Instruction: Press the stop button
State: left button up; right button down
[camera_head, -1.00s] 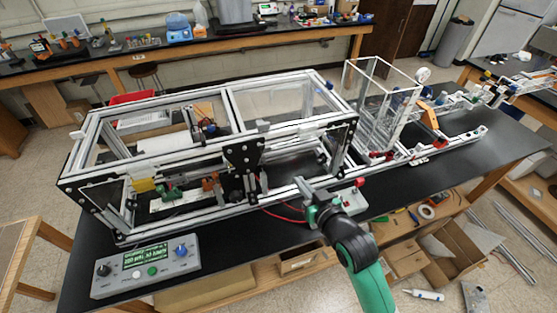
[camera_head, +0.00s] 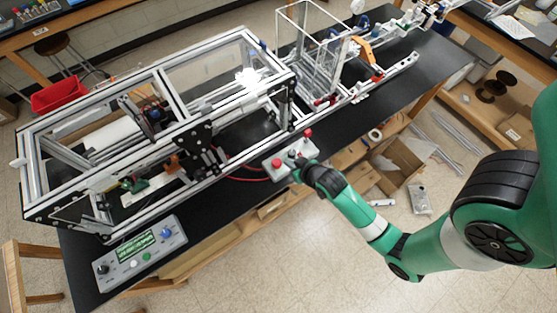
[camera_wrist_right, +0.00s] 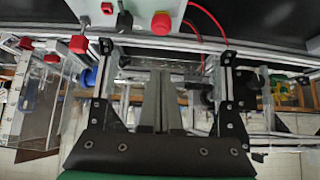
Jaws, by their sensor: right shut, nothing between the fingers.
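A small pale box (camera_head: 284,172) on the black bench carries a red button (camera_head: 277,162) on its left part and a red knob (camera_head: 308,133) at its far right. I cannot read which one is the stop button. My right gripper (camera_head: 293,157) is shut and empty, in front of the box and between the two red parts; contact cannot be told. In the right wrist view, the closed fingers (camera_wrist_right: 161,75) point toward the box (camera_wrist_right: 130,18), with a round red button (camera_wrist_right: 161,23) beyond their tips. My left gripper is not in view.
A large aluminium extrusion frame (camera_head: 165,52) stands behind and left of the box. A grey control panel (camera_head: 140,255) with a green display sits at the bench's near left end. Red cables (camera_head: 245,178) run from the box toward the frame. Clear enclosures stand to the right.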

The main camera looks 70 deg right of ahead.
jog(key=b, duration=0.2)
send_over(274, 160)
jog(key=s+a, duration=0.2)
jog(key=s, duration=0.1)
jog(key=f, duration=0.7)
jog(key=shift+w+d, duration=0.15)
jog(key=shift+d, duration=0.05)
notch_tip(274, 160, down, 4)
jog(key=shift+r, duration=0.15)
